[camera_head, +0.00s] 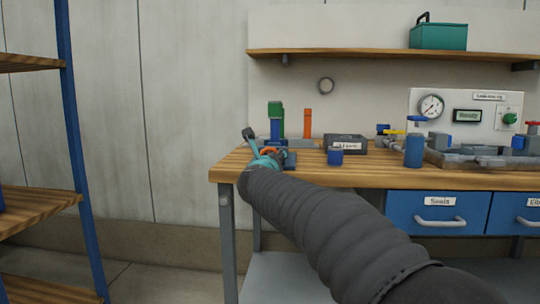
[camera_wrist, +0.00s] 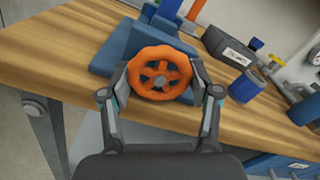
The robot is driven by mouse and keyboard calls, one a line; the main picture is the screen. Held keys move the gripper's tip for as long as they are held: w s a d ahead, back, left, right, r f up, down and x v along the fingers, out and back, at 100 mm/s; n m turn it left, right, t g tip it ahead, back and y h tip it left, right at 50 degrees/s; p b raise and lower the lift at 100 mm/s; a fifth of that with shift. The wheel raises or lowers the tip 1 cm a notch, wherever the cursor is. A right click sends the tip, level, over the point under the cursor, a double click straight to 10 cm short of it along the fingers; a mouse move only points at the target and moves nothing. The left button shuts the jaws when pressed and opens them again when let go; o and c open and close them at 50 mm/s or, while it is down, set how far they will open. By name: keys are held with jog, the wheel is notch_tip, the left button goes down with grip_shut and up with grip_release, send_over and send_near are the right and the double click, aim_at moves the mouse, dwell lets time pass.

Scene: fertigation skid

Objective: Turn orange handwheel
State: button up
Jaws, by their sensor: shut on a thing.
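The orange handwheel (camera_wrist: 160,73) is a spoked wheel in front of a blue valve body (camera_wrist: 113,48) on the wooden bench. In the wrist view my gripper (camera_wrist: 161,78) has one finger at each side of the wheel's rim, shut on it. In the head view my gripper (camera_head: 268,154) is at the bench's left end. Only a small part of the orange handwheel (camera_head: 268,150) shows there, and the fingers and arm hide the rest.
The wooden bench (camera_head: 375,178) has blue drawers below. A dark labelled box (camera_head: 346,143), a blue cup (camera_head: 335,157) and a blue cylinder (camera_head: 413,151) stand to the right. Green and orange upright things (camera_head: 307,123) stand behind. A shelf rack (camera_head: 40,205) is at the left.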

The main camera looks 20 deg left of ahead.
jog(key=shift+n+p, duration=0.4)
jog(key=shift+n, duration=0.7)
jog(key=o, duration=1.2)
jog(key=shift+w+f, duration=0.1)
jog(key=shift+c, duration=0.2)
jog(key=v, duration=0.8)
jog(key=shift+r, duration=0.2)
jog(key=shift+d, duration=0.15)
